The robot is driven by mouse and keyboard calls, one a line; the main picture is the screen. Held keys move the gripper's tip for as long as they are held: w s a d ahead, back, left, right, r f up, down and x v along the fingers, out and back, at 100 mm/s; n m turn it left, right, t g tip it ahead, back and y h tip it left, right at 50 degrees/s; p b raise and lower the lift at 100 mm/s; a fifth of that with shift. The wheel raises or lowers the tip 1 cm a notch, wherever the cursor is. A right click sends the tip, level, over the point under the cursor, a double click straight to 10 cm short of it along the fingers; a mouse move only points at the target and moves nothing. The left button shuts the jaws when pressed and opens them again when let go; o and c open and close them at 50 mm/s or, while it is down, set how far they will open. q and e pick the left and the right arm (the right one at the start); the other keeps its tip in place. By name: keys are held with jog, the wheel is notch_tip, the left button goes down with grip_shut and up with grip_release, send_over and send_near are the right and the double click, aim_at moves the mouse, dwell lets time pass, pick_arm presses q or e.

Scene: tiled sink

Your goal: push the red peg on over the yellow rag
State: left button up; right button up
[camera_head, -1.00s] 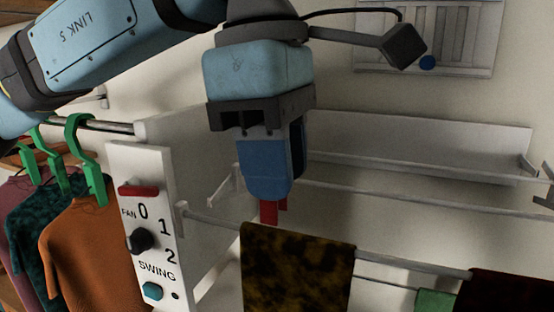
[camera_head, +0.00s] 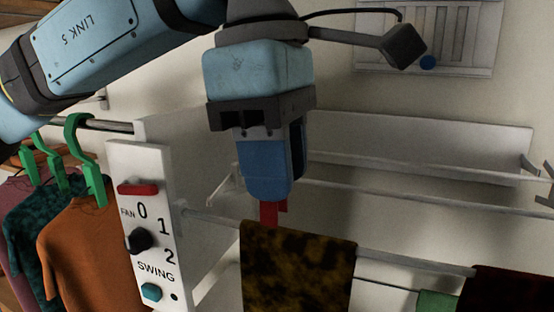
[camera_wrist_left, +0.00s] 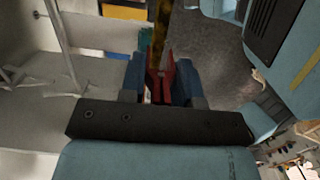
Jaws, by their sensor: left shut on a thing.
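My left gripper (camera_head: 268,200) points down above the rail and is shut on the red peg (camera_head: 269,213). The red peg also shows in the left wrist view (camera_wrist_left: 168,78), between the blue fingers, with its two legs spread like a V toward the rag. The yellow rag (camera_head: 297,268), mottled yellow and dark brown, hangs folded over the rail. The peg's lower end is at the rag's top edge, near its left part; I cannot tell whether it touches. In the left wrist view the rag shows as a thin edge-on strip (camera_wrist_left: 164,20) in line with the peg's opening.
A white panel (camera_head: 150,225) with a red switch, a black knob and a teal button stands left of the rag. Shirts (camera_head: 90,250) hang on green hangers further left. A dark red cloth (camera_head: 510,290) and a green cloth (camera_head: 437,302) hang at right. Bare rails run behind.

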aim_at(279, 227)
pick_arm(q)
jog(key=shift+f+b, duration=1.95)
jog(key=shift+f, duration=0.45)
jog(key=o, duration=1)
jog(key=shift+c, duration=0.2)
jog(key=shift+r, duration=0.1)
jog(key=shift+r+p, duration=1.95)
jog(key=shift+r, duration=1.5)
